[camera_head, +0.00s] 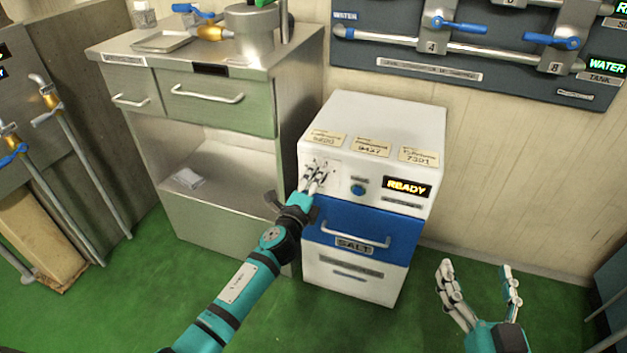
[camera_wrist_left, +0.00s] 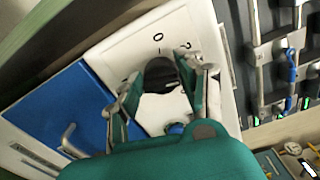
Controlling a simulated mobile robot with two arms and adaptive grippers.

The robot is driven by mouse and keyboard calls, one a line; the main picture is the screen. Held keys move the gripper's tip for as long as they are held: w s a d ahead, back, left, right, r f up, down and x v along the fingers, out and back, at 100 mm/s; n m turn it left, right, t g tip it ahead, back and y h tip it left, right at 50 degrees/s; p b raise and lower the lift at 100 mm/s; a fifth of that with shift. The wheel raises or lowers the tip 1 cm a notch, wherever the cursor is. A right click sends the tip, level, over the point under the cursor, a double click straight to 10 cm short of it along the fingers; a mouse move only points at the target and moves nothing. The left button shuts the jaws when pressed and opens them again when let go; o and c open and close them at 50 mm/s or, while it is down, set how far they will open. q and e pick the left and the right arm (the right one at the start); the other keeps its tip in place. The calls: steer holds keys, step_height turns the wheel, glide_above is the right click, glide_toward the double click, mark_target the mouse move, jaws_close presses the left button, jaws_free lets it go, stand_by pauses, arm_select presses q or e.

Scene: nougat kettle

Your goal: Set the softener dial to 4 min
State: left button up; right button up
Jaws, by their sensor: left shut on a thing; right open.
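The softener is a white box (camera_head: 385,114) with a blue salt drawer (camera_head: 360,236) on its front. Its dial sits on the left of the upper front panel, mostly hidden by my fingers in the head view. In the left wrist view the dark dial (camera_wrist_left: 160,73) is between my fingers. Marks "0" and "2" show near it; a "4" cannot be made out. My left gripper (camera_head: 314,183) is shut on the dial; it also shows in the left wrist view (camera_wrist_left: 165,88). My right gripper (camera_head: 478,280) is open and empty at the lower right, apart from the softener.
A blue button (camera_head: 358,189) and a lit READY display (camera_head: 407,188) are right of the dial. Three paper labels (camera_head: 371,147) lie above. A steel cabinet (camera_head: 210,200) stands close on the left. A valve panel (camera_head: 480,50) hangs behind. Green floor (camera_head: 300,325) is free in front.

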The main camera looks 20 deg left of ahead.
arm_select(q)
steer(key=shift+m, duration=1.1)
arm_select(e)
steer(key=shift+d+f+g, duration=0.15)
steer(key=shift+f+g, duration=0.25)
steer(key=shift+f, duration=0.3)
arm_select(q)
steer(key=shift+d, duration=0.1)
steer(key=o, duration=1.2)
steer(key=shift+c, duration=0.2)
steer(key=s, duration=1.2)
steer(key=shift+a, duration=0.25)
